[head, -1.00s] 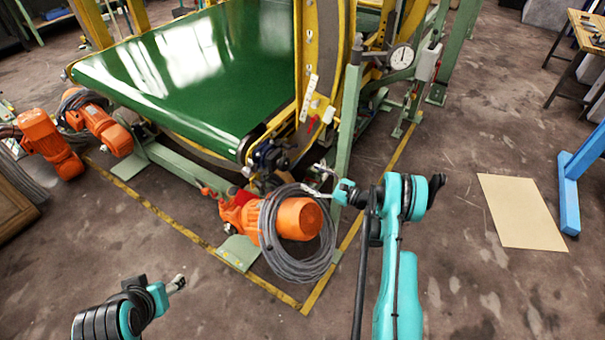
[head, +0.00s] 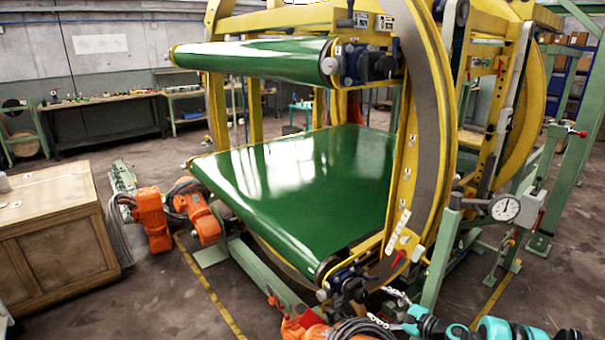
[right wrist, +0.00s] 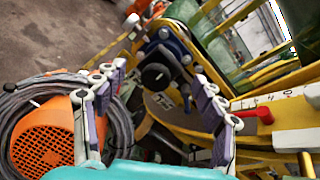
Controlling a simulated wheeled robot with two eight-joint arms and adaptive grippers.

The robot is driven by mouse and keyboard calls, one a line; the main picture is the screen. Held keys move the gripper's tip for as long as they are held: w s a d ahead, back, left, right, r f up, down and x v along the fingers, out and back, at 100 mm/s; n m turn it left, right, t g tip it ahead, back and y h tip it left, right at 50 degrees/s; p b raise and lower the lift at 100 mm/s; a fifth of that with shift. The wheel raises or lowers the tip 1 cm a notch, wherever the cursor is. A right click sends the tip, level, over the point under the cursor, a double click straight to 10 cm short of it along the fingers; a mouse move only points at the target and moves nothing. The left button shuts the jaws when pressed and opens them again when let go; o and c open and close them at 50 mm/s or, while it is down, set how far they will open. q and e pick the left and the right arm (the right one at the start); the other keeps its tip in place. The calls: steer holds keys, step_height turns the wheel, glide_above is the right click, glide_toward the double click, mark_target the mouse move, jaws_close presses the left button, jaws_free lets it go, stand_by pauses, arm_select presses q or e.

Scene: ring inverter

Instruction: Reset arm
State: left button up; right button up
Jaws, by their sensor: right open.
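My right gripper (head: 384,304) is at the bottom of the head view, beside the lower front corner of the ring inverter (head: 407,150). In the right wrist view its two jointed fingers (right wrist: 157,78) are spread wide with nothing between them. Beyond the gap is a black round knob (right wrist: 156,76) on the machine's roller end; I cannot tell the exact distance. Only part of my right arm (head: 500,330) shows at the bottom right. My left arm and gripper are out of view.
An orange motor with coiled cable (right wrist: 45,135) lies close to the left of the right gripper. A red-handled lever (right wrist: 264,115) is to its right. More orange motors (head: 152,218) and a wooden cabinet (head: 60,240) stand at left. A dial gauge (head: 505,208) is at right.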

steer(key=s+a+r+n+g+h, duration=0.45)
steer(key=s+a+r+n, duration=0.6)
steer(key=s+r, duration=0.3)
steer(key=s+d+n+h, duration=0.1)
steer(key=s+n+h, duration=0.4)
steer(key=s+n, duration=0.6)
steer(key=s, duration=1)
steer(key=shift+s+d+f, duration=0.15)
steer(key=shift+d+f, duration=0.15)
steer(key=shift+f, duration=0.05)
